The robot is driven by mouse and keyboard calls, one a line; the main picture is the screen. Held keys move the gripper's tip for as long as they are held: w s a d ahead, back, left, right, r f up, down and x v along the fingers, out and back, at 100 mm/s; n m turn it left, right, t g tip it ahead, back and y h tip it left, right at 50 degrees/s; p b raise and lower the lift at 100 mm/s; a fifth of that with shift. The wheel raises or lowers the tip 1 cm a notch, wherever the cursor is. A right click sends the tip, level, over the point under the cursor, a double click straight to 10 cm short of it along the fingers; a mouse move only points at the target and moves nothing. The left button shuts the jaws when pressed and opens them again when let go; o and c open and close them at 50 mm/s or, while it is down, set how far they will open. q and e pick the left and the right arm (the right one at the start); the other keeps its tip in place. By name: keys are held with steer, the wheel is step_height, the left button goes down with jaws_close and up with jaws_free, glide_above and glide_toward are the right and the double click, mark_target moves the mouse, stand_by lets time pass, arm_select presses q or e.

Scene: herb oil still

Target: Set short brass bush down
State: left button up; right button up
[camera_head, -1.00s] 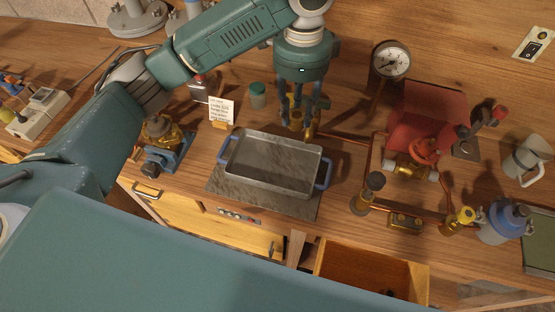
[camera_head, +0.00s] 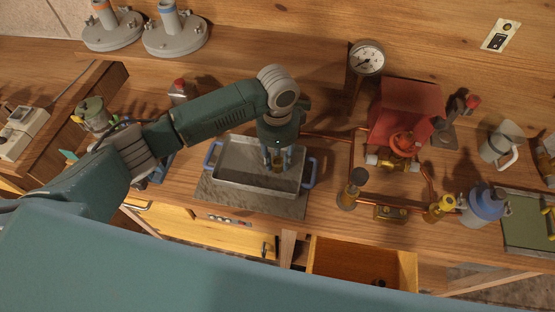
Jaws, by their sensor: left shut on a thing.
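My left gripper (camera_head: 278,160) points down over the right part of a grey metal tray (camera_head: 232,178) with blue handles. It is shut on a small brass piece, the short brass bush (camera_head: 278,168), which shows between the fingers. The bush is small and partly hidden by the fingers. I cannot tell whether it touches the tray floor. The rest of the tray looks empty. My right gripper is not in view.
The tray stands on a dark slab (camera_head: 208,196). A pressure gauge (camera_head: 366,58), a red box (camera_head: 400,108), copper pipes and a dark-topped brass fitting (camera_head: 351,190) stand to the right. An open drawer (camera_head: 345,262) is below the bench edge.

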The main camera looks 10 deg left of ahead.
mark_target(278, 162)
arm_select(q)
steer(key=shift+f, duration=0.75)
steer(key=shift+f, duration=0.15)
steer(key=o, duration=1.2)
steer(key=shift+c, duration=0.2)
steer(key=shift+r, duration=0.3)
step_height(278, 162, up, 12)
steer(key=b, duration=0.1)
steer(key=shift+b, duration=0.4)
